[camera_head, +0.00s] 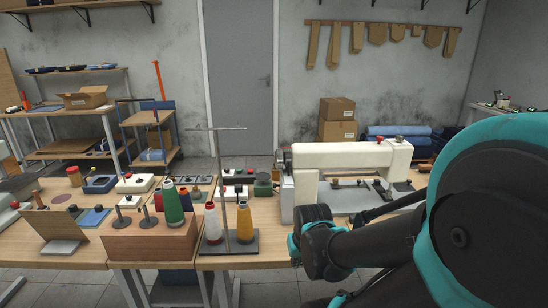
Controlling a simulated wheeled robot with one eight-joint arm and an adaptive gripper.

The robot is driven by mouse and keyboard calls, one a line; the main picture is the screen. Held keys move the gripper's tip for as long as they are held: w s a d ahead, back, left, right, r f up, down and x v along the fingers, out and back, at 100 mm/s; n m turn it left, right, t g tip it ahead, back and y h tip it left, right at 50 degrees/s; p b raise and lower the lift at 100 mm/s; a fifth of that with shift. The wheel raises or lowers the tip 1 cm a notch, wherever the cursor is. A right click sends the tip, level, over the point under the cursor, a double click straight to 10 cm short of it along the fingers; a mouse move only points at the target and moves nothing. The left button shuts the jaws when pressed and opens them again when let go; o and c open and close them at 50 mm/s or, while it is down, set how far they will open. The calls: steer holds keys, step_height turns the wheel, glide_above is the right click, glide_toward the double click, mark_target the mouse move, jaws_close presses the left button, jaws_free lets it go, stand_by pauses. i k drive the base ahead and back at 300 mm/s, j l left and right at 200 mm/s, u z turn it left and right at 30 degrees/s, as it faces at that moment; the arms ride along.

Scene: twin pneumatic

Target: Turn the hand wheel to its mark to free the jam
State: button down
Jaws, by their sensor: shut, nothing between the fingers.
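A white sewing machine (345,157) stands on the wooden table right of centre, with a pillar at its left end and a red knob on top at the right. A small dark round part (281,158) at the machine's left end looks like the hand wheel; it is seen nearly edge-on, and I cannot make out a mark. My teal and black arm fills the lower right. My gripper (412,199) seems to be the slim dark part reaching right from the wrist, in front of the machine bed; it looks shut and empty, apart from the wheel. The jam is not visible.
A wooden block (150,240) with a green cone is further left. Small boxes and tools crowd the left tables. Cartons (337,118) stand by the back wall.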

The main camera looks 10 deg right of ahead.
mark_target(279, 156)
steer(key=i+j+z, duration=0.1)
steer(key=j+z, duration=0.3)
steer(key=j, duration=0.3)
steer(key=j+z, duration=0.35)
steer(key=j, duration=0.4)
steer(key=i+l+u, duration=0.1)
steer(key=i+l, duration=0.15)
steer(key=l, duration=0.1)
